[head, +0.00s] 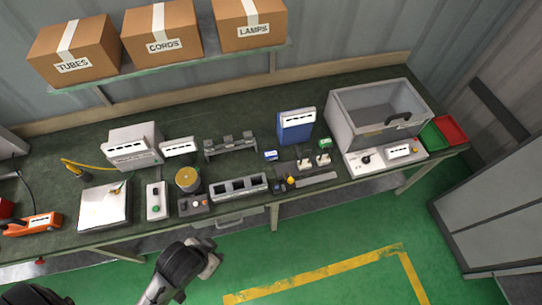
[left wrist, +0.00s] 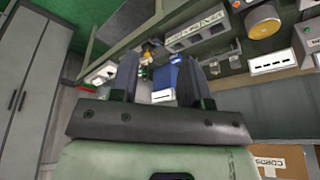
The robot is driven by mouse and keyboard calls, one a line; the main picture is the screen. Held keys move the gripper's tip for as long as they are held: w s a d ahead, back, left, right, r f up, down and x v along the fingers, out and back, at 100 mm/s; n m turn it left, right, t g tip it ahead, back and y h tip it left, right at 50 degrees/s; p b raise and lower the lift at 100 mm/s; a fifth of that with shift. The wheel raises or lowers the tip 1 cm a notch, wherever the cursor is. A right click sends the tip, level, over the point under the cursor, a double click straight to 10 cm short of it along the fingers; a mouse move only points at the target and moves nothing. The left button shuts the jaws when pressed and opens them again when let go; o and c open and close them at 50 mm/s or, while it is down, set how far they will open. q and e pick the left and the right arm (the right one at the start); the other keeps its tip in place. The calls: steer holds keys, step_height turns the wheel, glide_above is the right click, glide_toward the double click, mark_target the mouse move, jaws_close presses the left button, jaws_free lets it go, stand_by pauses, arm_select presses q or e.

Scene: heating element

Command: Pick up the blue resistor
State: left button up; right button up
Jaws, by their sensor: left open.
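A small blue block with a pale label (head: 270,155) lies on the dark green bench (head: 345,85), left of a small green block (head: 325,143); it may be the blue resistor. A larger upright blue box with a white label (head: 295,128) stands just behind it. In the left wrist view, which is turned over, the large blue box (left wrist: 174,78) shows between the fingers. The small blue block is not clear there. My left gripper (left wrist: 163,64) is open and empty, well away from the bench things. My right gripper is not in view.
A grey open bin (head: 350,125) stands at the right, with green and red trays (head: 450,130) beside it. A slotted grey holder (head: 240,188) and a yellow-topped cylinder (head: 187,178) sit left of the small blocks. Cardboard boxes (head: 160,35) stand on a shelf above.

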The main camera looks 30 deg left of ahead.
arm_select(q)
steer(key=shift+o, duration=0.4)
steer(key=o, duration=0.9)
steer(key=shift+f, duration=0.1)
